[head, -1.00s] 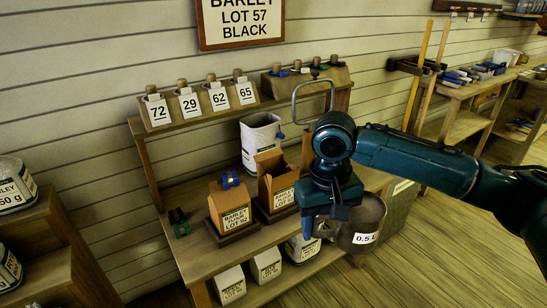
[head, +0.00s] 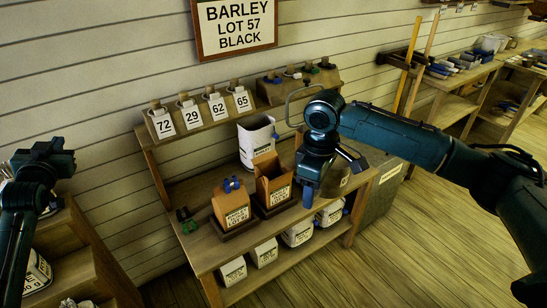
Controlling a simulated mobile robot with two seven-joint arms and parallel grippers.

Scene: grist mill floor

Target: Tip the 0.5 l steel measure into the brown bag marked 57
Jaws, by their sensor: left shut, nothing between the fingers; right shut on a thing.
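My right gripper (head: 312,188) is shut on the 0.5 l steel measure (head: 347,172), which is partly hidden behind my gripper and looks tilted. Its contents cannot be seen. The measure is above the right part of the bench, to the right of an open brown bag (head: 266,168) and apart from it. The open bag stands on a dark tray; its label is too small to read surely. To its left stands another brown bag (head: 229,208), shut with a blue clip. My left gripper (head: 45,200) is shut and empty at the left edge, away from the bags.
A sign (head: 236,27) on the wall reads BARLEY LOT 57 BLACK. A white container (head: 256,141) stands behind the bags. A rack with tags 72, 29, 62 and 65 (head: 242,99) is above. A dark green clip (head: 187,221) lies left. White bags fill the lower shelf.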

